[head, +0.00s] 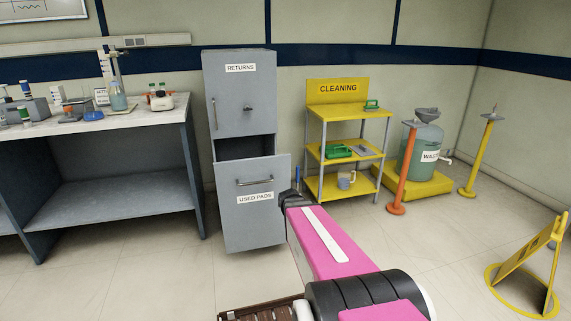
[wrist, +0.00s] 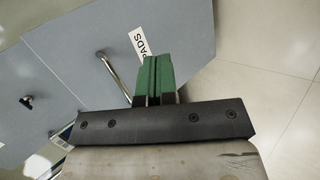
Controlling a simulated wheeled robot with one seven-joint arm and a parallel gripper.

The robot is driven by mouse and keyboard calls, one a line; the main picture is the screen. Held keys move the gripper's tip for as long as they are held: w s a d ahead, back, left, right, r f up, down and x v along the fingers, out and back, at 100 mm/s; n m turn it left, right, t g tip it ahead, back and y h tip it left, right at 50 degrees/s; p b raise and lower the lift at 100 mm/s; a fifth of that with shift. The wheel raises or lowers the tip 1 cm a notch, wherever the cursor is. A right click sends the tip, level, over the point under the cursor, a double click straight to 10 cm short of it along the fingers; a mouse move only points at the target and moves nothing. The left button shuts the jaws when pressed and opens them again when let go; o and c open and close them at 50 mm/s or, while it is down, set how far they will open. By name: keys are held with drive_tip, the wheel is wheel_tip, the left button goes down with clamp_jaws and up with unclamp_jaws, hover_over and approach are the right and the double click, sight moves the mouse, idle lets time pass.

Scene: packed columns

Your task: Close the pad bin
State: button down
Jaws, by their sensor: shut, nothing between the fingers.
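The pad bin (head: 249,222), labelled USED PADS, is the grey lower front of a tall cabinet. It stands out from the cabinet, with a dark opening above its top edge. Its bar handle (head: 254,181) is above the label. In the wrist view, the bin front (wrist: 188,38) fills the upper middle, with the handle (wrist: 114,76) left of my fingers. My gripper (wrist: 155,62) has green fingers pressed together and empty. They overlap the end of the label in view; I cannot tell whether they touch the bin. In the head view, my arm reaches the bin's right edge.
The RETURNS door (head: 240,95) above the bin is shut. A workbench (head: 105,116) with lab items stands left. A yellow cleaning cart (head: 337,88), an orange post (head: 406,165) and a yellow floor sign (head: 530,250) are right. Floor in front of the cabinet is mostly clear.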

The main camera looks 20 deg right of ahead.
drive_tip(key=w+d+r+n+t, duration=0.4)
drive_tip(key=w+n, duration=0.2)
drive_tip(key=n, duration=0.2)
drive_tip(key=n+t+y, duration=0.3)
drive_tip(key=n+t, duration=0.2)
drive_tip(key=n, duration=0.8)
approach(285, 159)
drive_tip(key=w, duration=0.7)
drive_tip(key=shift+w+a, duration=0.15)
drive_tip(key=shift+w, duration=0.15)
